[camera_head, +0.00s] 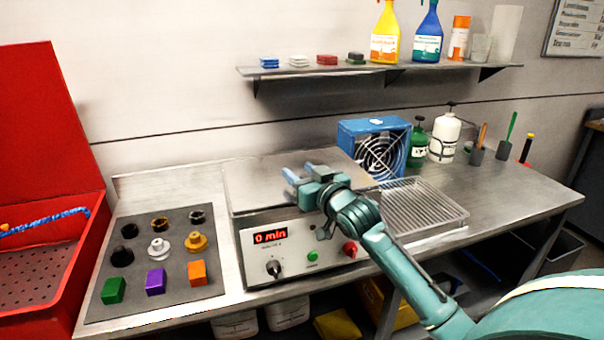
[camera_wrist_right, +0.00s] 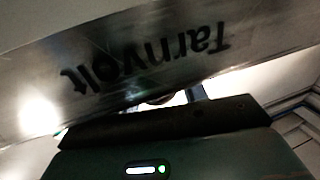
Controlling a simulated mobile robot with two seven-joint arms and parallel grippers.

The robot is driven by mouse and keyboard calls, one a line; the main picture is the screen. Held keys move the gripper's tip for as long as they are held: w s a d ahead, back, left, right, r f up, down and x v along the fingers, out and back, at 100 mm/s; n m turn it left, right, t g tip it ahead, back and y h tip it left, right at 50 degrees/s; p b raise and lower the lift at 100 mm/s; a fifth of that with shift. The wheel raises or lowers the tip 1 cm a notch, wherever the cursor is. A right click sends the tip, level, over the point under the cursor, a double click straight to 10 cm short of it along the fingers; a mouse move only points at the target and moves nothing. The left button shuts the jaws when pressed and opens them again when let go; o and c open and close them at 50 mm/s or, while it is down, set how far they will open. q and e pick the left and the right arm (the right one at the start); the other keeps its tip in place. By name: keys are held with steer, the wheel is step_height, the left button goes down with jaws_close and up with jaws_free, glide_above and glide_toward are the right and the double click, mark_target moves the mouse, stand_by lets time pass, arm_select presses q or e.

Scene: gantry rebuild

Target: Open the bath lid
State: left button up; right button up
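The bath (camera_head: 318,258) is a metal box on the bench with a red "0 min" display, a black knob, and a green and a red button. Its flat metal lid (camera_head: 258,178) lies down over the top and looks closed. My right gripper (camera_head: 300,173) is over the front part of the lid, its two blue fingers apart. Nothing shows clearly between them, and any handle there is hidden. In the right wrist view a metal surface with upside-down "Tarnvolt" lettering (camera_wrist_right: 150,65) fills the upper part, close to the gripper. My left gripper is out of view.
A mat (camera_head: 137,280) with rings, fittings and coloured blocks lies left of the bath, beside a red open bin (camera_head: 85,290). A wire basket (camera_head: 425,205) stands right of it, with a blue fan (camera_head: 350,138) behind. A shelf (camera_head: 300,70) with bottles hangs above.

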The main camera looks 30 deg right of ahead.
jaws_close()
stand_by(0.3)
